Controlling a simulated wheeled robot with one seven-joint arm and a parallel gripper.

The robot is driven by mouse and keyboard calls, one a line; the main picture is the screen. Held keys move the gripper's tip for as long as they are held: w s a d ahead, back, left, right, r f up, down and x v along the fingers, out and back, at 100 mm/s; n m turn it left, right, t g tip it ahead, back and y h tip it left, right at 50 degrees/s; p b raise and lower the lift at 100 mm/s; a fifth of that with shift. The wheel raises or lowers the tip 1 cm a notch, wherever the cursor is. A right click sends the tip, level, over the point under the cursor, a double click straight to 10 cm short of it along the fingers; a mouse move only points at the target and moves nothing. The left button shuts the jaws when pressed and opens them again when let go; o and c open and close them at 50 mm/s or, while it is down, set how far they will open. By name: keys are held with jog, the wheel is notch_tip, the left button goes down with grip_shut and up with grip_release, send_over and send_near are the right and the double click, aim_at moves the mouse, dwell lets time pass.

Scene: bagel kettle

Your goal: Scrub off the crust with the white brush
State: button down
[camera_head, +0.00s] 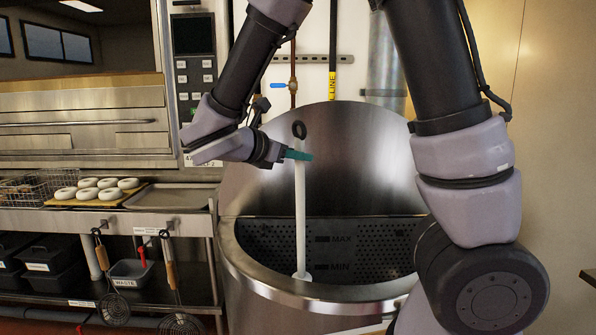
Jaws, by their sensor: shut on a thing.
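A long white brush (300,215) stands nearly upright in the head view, with a dark ring at its top and its lower end at the front rim of the kettle. My gripper (299,155), with teal fingers, is shut on the upper part of its handle. The steel kettle (262,284) has a raised back wall, a perforated plate inside and MAX and MIN marks. The brush's low end overlaps the rim; I cannot tell whether it touches. I cannot make out any crust.
My arm covers much of the right side. Left of the kettle, a shelf holds a board (92,199) of pale bagels, a wire basket (30,188) and a bare tray (172,197). Skimmers (170,275) hang from its front edge. A grey waste bin (131,272) stands below.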

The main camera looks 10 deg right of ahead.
jog(key=s+r, duration=0.2)
jog(key=r, duration=0.8)
jog(key=s+r, duration=0.1)
jog(key=r, duration=0.8)
jog(key=shift+s+a+r, duration=0.35)
jog(key=shift+a+r, duration=0.05)
dwell(0.5)
